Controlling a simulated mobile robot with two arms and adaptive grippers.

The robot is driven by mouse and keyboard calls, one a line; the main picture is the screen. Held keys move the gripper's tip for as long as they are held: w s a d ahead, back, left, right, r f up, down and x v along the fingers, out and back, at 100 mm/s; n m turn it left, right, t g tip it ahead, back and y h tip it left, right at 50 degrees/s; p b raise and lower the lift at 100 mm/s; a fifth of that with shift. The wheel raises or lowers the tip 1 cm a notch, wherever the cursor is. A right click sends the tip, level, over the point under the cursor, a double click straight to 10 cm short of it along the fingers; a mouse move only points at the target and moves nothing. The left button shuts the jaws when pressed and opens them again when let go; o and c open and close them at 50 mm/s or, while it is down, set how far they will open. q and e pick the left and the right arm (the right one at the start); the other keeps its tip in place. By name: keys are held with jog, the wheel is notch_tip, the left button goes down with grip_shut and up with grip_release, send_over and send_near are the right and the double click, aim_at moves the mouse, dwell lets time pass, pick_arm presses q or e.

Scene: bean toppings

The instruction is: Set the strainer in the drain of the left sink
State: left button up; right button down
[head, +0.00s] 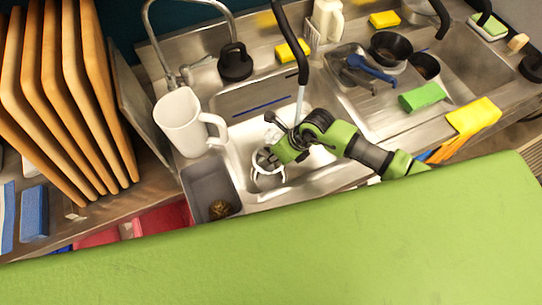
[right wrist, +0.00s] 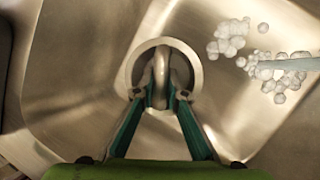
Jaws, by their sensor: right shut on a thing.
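The left sink (head: 245,165) is a steel basin at the middle of the head view. My right gripper (head: 270,155) reaches down into it from the right. In the right wrist view the gripper (right wrist: 160,95) is shut on the grey upright grip of the strainer (right wrist: 161,66). A pale ring surrounds that grip near the drain. I cannot tell whether the strainer is seated in the drain or just above it, as the fingers hide part of it. My left gripper is not in view.
Water runs from a black spout (head: 303,70) beside my right gripper. Bubbles (right wrist: 262,62) lie on the basin floor. A white mug (head: 182,122) and a grey bin (head: 205,190) stand at the left. A green sponge (head: 422,96) lies on the right drainboard.

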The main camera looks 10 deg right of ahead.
notch_tip(320, 180, down, 13)
jog(key=b, duration=1)
jog(key=shift+f, duration=0.2)
jog(key=shift+f, duration=0.1)
